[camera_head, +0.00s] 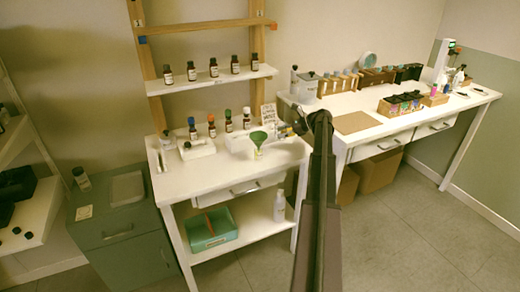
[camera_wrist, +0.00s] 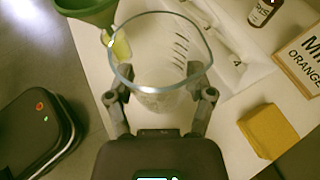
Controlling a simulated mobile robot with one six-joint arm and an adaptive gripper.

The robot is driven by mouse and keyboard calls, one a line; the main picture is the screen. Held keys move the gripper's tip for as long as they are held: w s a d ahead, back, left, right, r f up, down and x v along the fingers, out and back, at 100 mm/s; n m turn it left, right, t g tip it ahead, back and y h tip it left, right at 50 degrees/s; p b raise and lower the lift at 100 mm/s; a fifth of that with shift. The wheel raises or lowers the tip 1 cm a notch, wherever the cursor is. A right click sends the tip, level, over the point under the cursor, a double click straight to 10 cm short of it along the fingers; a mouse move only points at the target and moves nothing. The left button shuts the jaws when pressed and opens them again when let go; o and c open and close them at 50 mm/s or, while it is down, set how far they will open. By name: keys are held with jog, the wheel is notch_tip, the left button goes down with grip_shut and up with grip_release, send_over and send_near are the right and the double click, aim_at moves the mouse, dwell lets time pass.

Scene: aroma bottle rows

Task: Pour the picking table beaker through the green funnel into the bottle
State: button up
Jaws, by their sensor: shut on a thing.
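A clear glass beaker (camera_wrist: 160,65) with dark graduation marks fills the middle of the wrist view. My gripper (camera_wrist: 163,98) is shut on it, one finger on each side. Whether there is liquid inside is hard to tell. The green funnel (camera_wrist: 88,8) is at the top left of the wrist view, beyond and left of the beaker. A small bottle with a yellowish tint (camera_wrist: 121,46) shows below the funnel, partly hidden. In the head view the funnel (camera_head: 259,137) stands over the bottle (camera_head: 257,154) on the white table; my arm mostly hides my gripper there.
A yellow block (camera_wrist: 268,130), a lettered sign (camera_wrist: 303,58) and a brown bottle (camera_wrist: 262,12) are at right. The table's front left (camera_head: 190,184) is clear.

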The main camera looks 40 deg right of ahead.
jog(key=shift+d+r, duration=0.15)
dwell(0.3)
jog(key=shift+d+r+p, duration=0.3)
jog(key=shift+r+p, duration=0.05)
jog(key=shift+p, duration=0.15)
jog(key=d+r+p, duration=0.4)
jog(key=shift+s+d, duration=0.1)
jog(key=shift+s, duration=0.05)
